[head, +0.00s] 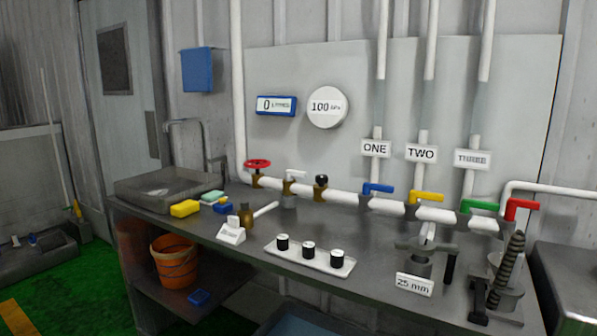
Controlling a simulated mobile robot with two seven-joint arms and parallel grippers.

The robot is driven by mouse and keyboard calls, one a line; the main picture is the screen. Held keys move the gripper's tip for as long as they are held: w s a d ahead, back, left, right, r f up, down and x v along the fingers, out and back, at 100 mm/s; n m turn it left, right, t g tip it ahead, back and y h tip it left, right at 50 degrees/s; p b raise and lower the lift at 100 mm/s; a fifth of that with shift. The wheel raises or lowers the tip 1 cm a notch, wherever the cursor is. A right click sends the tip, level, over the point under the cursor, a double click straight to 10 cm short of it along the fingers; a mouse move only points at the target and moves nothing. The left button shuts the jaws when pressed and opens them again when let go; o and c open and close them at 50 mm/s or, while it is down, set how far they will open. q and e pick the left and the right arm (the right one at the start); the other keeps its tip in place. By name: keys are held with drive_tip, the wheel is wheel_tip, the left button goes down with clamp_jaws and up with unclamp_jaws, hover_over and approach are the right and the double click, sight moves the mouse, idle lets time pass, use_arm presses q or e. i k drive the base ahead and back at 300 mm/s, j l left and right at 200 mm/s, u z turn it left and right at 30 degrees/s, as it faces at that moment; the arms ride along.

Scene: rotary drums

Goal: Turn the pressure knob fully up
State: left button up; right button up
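A white round gauge (327,107) on the wall panel reads 100, with a small unit that looks like kPa. Below it, a white pipe runs along the back of the bench. A brass fitting with a round black knob (321,181) sits on this pipe and may be the pressure knob; no label on it is readable. To its left are a white lever valve (294,175) and a brass valve with a red handwheel (257,164). Neither of my grippers shows in the head view, and nothing touches the knob.
Blue (378,188), yellow (427,197), green (480,206) and red (522,205) lever valves stand further right. A white tray (342,271) with three black-and-white cylinders is on the bench front. A blue display (277,105) reads 0. A sink (150,190) is at left.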

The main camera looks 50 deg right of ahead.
sight(322, 179)
drive_tip(key=i, duration=1.2)
drive_tip(key=i+z, duration=0.3)
drive_tip(key=i+j+z, duration=0.2)
drive_tip(key=i+z, duration=0.15)
drive_tip(key=z, duration=1.3)
drive_tip(key=i+j, duration=0.05)
